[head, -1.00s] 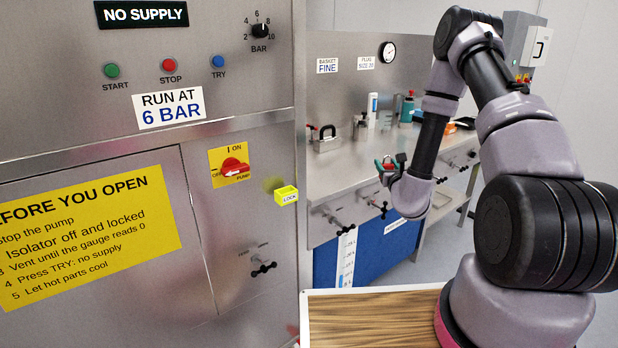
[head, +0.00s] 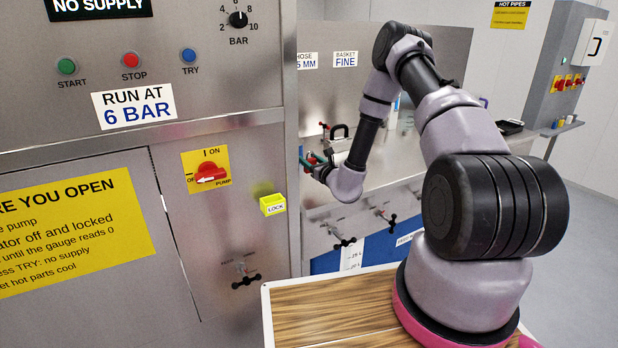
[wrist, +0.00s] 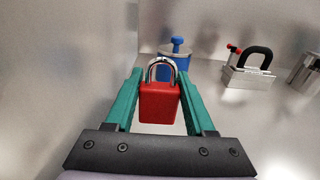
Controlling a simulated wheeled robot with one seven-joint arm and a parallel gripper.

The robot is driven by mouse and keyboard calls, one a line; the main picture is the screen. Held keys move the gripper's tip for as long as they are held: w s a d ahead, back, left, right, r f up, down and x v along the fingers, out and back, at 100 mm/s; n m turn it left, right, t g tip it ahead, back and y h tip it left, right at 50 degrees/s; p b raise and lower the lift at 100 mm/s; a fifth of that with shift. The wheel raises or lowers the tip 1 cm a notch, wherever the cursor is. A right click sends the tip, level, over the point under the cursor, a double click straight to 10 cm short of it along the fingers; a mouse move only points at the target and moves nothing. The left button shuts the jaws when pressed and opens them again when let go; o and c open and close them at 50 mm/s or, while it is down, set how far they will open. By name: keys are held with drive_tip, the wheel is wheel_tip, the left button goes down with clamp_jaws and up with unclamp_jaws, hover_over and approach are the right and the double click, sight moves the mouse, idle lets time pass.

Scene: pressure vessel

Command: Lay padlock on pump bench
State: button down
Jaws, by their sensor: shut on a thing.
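My gripper (wrist: 160,74) is shut on the red padlock (wrist: 159,104), with one green finger on each side of its body. Its silver shackle points up and looks closed. The gripper also shows in the head view (head: 313,163), at the left end of the steel pump bench (head: 395,165), near the cabinet side. In the wrist view the bench top (wrist: 230,118) lies beyond and below the padlock. I cannot tell whether the padlock touches it.
A blue-topped item (wrist: 176,62) stands just behind the padlock. A metal block with a black handle (wrist: 250,68) and a metal cylinder (wrist: 305,72) stand to the right. Bare bench lies before them. A yellow lock box (head: 272,204) is on the cabinet (head: 230,250).

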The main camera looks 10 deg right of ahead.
drive_tip(key=shift+f, duration=2.7)
drive_tip(key=shift+f, duration=0.15)
drive_tip(key=shift+c, duration=1.3)
unclamp_jaws()
drive_tip(key=shift+s+d, duration=0.1)
drive_tip(key=shift+s, duration=0.05)
drive_tip(key=v, duration=1.1)
drive_tip(key=shift+s+d, duration=0.1)
drive_tip(key=shift+s, duration=0.25)
